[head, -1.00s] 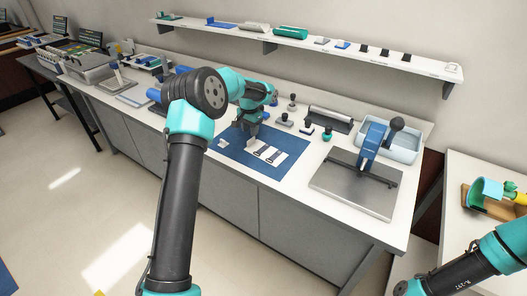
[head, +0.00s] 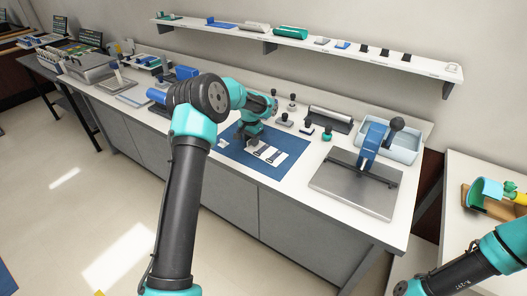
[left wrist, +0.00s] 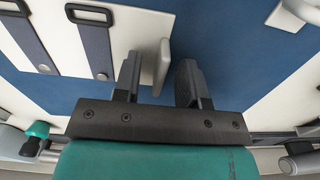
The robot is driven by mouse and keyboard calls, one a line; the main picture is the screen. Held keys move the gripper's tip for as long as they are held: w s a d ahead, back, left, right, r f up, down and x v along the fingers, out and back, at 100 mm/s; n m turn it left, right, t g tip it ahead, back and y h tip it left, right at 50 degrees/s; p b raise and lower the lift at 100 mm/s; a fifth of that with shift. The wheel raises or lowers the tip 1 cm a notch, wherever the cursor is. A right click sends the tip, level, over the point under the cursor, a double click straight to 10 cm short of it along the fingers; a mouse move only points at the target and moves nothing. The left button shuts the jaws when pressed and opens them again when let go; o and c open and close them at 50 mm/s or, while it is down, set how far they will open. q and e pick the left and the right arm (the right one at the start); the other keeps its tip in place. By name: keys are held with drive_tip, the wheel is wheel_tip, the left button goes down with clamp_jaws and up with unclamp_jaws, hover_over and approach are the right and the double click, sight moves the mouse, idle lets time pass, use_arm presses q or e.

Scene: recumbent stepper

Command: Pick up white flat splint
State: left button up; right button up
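My left gripper (head: 254,146) points down over the blue mat (head: 293,144) on the bench. In the left wrist view its two dark fingers (left wrist: 158,84) are apart. My right gripper is out of view.
A grey metal plate with a blue-handled press (head: 352,188) stands to the right, with a pale blue basin (head: 400,148) behind it. Several dark-knobbed blocks (head: 284,120) stand behind the mat. A wall shelf (head: 310,38) runs above. The mat's front right is clear.

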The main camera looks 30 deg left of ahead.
use_arm(q)
drive_tip(key=shift+c, duration=0.3)
clamp_jaws()
idle(0.4)
drive_tip(key=shift+r, duration=1.35)
drive_tip(key=shift+s+d+r, duration=0.2)
drive_tip(key=shift+s+r, duration=0.15)
drive_tip(key=shift+r, duration=0.15)
drive_tip(key=s+d, duration=0.2)
drive_tip(key=s, duration=0.2)
drive_tip(key=s+d+r, duration=0.1)
drive_tip(key=s+d, duration=0.2)
drive_tip(key=s, duration=0.1)
drive_tip(key=s+d, duration=0.3)
drive_tip(key=s, duration=0.2)
drive_tip(key=shift+r, duration=0.15)
